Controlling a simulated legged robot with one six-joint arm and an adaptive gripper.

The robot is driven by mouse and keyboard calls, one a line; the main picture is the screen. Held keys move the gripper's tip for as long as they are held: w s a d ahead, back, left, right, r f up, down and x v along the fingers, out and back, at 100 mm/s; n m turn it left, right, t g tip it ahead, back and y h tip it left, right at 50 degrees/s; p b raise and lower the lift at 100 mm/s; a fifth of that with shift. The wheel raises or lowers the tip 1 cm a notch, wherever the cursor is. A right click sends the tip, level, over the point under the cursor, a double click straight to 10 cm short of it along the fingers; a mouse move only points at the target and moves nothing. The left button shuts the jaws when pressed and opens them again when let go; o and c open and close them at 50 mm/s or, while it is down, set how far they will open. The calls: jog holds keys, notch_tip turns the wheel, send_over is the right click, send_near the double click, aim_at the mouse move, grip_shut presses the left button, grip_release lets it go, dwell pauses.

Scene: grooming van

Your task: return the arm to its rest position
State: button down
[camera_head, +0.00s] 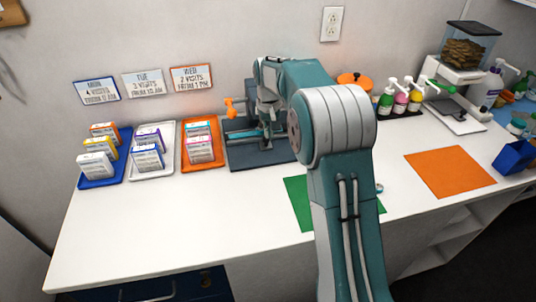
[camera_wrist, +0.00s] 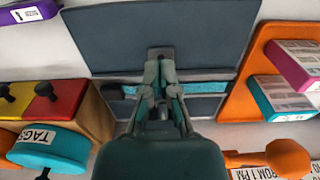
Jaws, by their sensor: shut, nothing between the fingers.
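My arm reaches over the white counter from the front, its elbow high over the green mat (camera_head: 297,196). My gripper (camera_head: 266,138) points down above a dark grey board (camera_head: 242,154) at the back of the counter. In the wrist view my gripper (camera_wrist: 161,75) is shut and empty in front of that board (camera_wrist: 120,40). A teal strip (camera_wrist: 207,88) lies across the board behind the fingers. The fingertips are small in the head view, and I cannot tell whether they touch the board.
Blue (camera_head: 82,184), white (camera_head: 168,172) and orange (camera_head: 215,161) trays with boxes stand left of the gripper. An orange-knobbed lever (camera_head: 231,113) is close by. Pump bottles (camera_head: 386,101) stand to the right. The front left counter (camera_head: 170,230) and orange mat (camera_head: 450,172) are clear.

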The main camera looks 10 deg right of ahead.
jog(key=shift+r, duration=1.05)
jog(key=s+r+t, duration=0.2)
jog(key=s+r, duration=0.4)
jog(key=s, duration=0.3)
jog(key=s+r+t, duration=0.1)
jog(key=s+r, duration=0.5)
jog(key=s, duration=0.3)
jog(key=s+f+t, duration=0.2)
jog(key=s+f, duration=0.1)
jog(key=s, duration=1.5)
jog(key=shift+s+a+t, duration=0.15)
jog(key=shift+a+t, duration=0.1)
jog(key=shift+t, duration=0.05)
